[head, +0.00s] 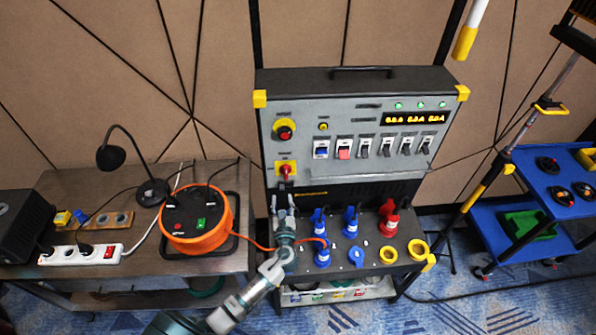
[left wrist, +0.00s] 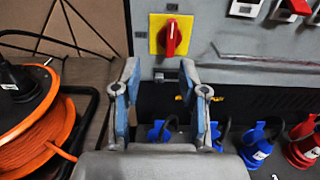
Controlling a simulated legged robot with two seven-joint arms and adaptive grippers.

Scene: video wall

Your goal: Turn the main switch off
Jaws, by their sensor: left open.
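The main switch (head: 287,168) is a red rotary handle on a yellow square plate, low on the left of the grey power panel (head: 362,165). In the left wrist view the switch (left wrist: 171,36) has its handle close to upright, leaning slightly. My left gripper (head: 283,202) is just below the switch in the head view. Its fingers (left wrist: 160,76) are spread, with nothing between them, and stay apart from the handle. The fingertips point up toward the panel. My right gripper is not in view.
A red knob with a yellow ring (head: 284,131) sits above the switch. Blue plugs (head: 350,222) and a red plug (head: 389,218) stand on the ledge below. An orange cable reel (head: 195,222) is on the left table. A blue trolley (head: 553,180) stands right.

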